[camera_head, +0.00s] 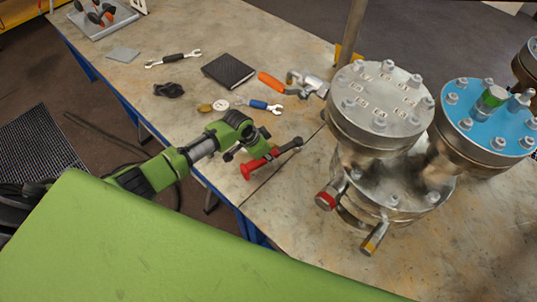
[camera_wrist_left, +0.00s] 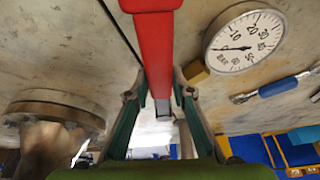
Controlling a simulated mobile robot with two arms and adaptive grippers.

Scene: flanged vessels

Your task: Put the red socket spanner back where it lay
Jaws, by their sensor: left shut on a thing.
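The red socket spanner (camera_head: 262,163) has a red handle and a dark shaft with a socket end toward the right. It is in my left gripper (camera_head: 257,152), near the table's front edge, left of the grey-lidded vessel. In the left wrist view the red handle (camera_wrist_left: 156,60) runs between the two fingers of the left gripper (camera_wrist_left: 158,95), which are shut on it. I cannot tell whether the spanner touches the table or hangs just above it. My right gripper is in neither view.
A grey-lidded flanged vessel (camera_head: 380,112) and a blue-lidded one (camera_head: 465,120) stand on the right. A pressure gauge (camera_head: 221,105), blue-handled spanner (camera_head: 262,105), orange-handled tool (camera_head: 271,82) and black notebook (camera_head: 229,70) lie behind the gripper. Bare table (camera_head: 290,195) shows in front of the spanner.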

